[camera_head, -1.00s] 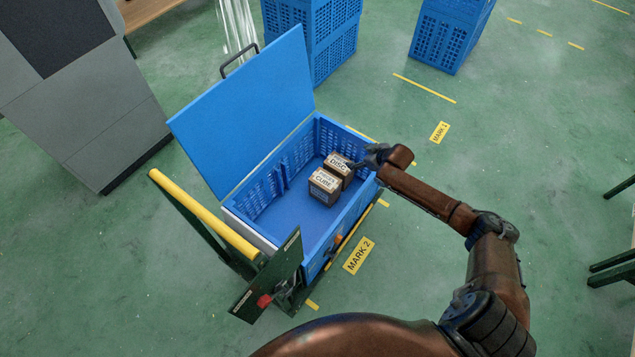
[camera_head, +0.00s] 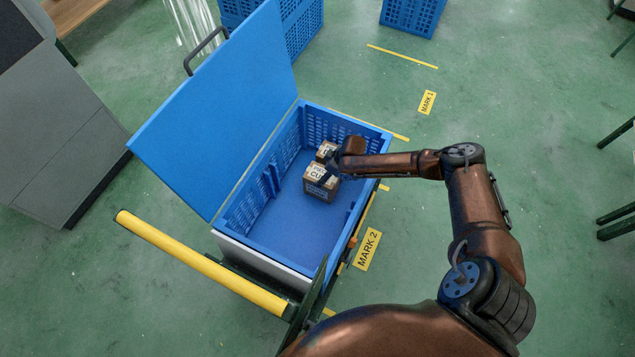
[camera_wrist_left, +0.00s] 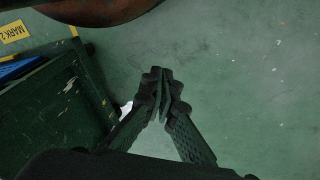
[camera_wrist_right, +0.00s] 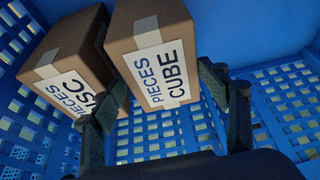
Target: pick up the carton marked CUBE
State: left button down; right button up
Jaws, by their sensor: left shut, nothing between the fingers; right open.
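The brown carton marked CUBE (camera_head: 318,187) stands on the floor of the blue crate (camera_head: 255,243). In the right wrist view the CUBE carton (camera_wrist_right: 160,60) shows its white "PIECES CUBE" label. My right gripper (camera_head: 335,170) is at this carton, partly hiding it in the head view. In the right wrist view my right gripper (camera_wrist_right: 158,78) is open, with one finger on each side of the CUBE carton. Its left finger is between this carton and the DISC carton (camera_wrist_right: 70,65). My left gripper (camera_wrist_left: 162,78) is shut and empty above the green floor.
The DISC carton (camera_head: 325,148) stands close behind the CUBE carton. The blue lid (camera_head: 220,110) stands open on the crate's left. A yellow handle bar (camera_head: 200,262) is at the front left. More blue crates (camera_head: 412,15) stand at the back.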

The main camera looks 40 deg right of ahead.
aim_at(322, 175)
jog(key=b+x, duration=0.1)
jog(key=x, duration=0.2)
jog(key=shift+w+a, duration=0.1)
jog(key=b+x, duration=0.2)
jog(key=x, duration=0.1)
jog(key=b+x, duration=0.1)
jog(key=shift+f+b, duration=0.3)
jog(key=shift+f, duration=0.25)
pick_arm(q)
jog(key=w+d+f+t+h, duration=0.1)
jog(key=w+d+f+t, duration=0.3)
jog(key=w+f, duration=0.2)
notch_tip(322, 175, down, 3)
jog(key=shift+w+r, duration=0.1)
jog(key=shift+w, duration=0.1)
pick_arm(e)
jog(key=shift+w+a, duration=0.1)
pick_arm(q)
jog(key=shift+d, duration=0.1)
jog(key=shift+b, duration=0.3)
pick_arm(e)
jog(key=shift+f, duration=0.25)
jog(key=shift+c, duration=0.2)
jog(key=shift+r, duration=0.1)
jog(key=c, duration=1.3)
